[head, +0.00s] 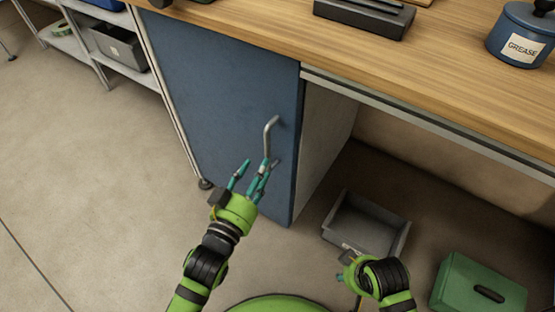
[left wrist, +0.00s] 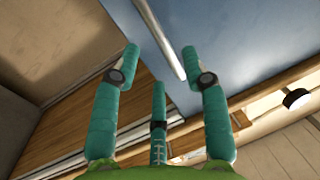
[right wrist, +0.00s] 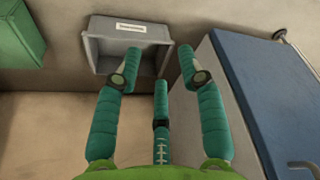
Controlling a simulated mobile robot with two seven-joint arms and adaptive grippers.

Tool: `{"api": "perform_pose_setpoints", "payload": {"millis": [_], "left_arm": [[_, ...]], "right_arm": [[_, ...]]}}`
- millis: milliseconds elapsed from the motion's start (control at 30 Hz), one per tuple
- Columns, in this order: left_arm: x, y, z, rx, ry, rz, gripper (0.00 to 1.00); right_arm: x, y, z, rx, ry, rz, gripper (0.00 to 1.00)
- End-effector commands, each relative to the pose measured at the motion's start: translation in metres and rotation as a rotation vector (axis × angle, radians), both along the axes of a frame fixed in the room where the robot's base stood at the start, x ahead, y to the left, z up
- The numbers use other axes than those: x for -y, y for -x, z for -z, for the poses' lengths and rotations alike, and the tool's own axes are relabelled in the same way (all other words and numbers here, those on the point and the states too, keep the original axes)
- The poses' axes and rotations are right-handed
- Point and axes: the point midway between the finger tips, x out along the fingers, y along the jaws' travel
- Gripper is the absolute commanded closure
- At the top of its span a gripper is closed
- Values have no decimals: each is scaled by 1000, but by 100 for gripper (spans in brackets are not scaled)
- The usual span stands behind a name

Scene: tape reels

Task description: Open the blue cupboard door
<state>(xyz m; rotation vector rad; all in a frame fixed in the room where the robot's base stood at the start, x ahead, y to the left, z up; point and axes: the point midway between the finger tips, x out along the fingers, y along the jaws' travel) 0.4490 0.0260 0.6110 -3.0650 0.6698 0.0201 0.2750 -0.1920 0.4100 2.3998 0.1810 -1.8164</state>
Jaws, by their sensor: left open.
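The blue cupboard door (head: 215,85) is shut under the wooden workbench, with a grey bar handle (head: 268,132) near its right edge. My left gripper (head: 256,172) is open in front of the door at the handle's lower part. In the left wrist view the handle (left wrist: 162,38) runs between the spread fingers of the left gripper (left wrist: 165,68), in front of the blue door (left wrist: 240,40). I cannot tell whether any finger touches it. My right gripper (right wrist: 160,75) is open and empty, low to the right of the cupboard; its fingers are mostly hidden in the head view.
A grey open bin (head: 368,225) and a green box (head: 478,285) stand on the floor at the right, near my right arm. A grease pot (head: 522,35) stands on the workbench (head: 440,75). Shelves (head: 75,45) stand at the left. The floor left of the door is clear.

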Motion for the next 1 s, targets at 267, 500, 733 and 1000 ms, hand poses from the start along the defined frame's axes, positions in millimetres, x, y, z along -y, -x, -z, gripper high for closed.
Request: {"api": "perform_pose_setpoints", "payload": {"millis": [267, 500, 733, 1000], "left_arm": [[13, -26, -5, 16, 8, 3, 55], [27, -56, -4, 13, 7, 2, 55], [31, -64, -4, 11, 6, 2, 55], [30, -64, -4, 11, 6, 2, 95]], "right_arm": [[1, 1, -15, 12, 0, 1, 60], [1, 4, -33, 24, -1, 2, 60], [2, 6, -40, 25, 0, 4, 60], [2, 6, -40, 25, 0, 4, 60]]}}
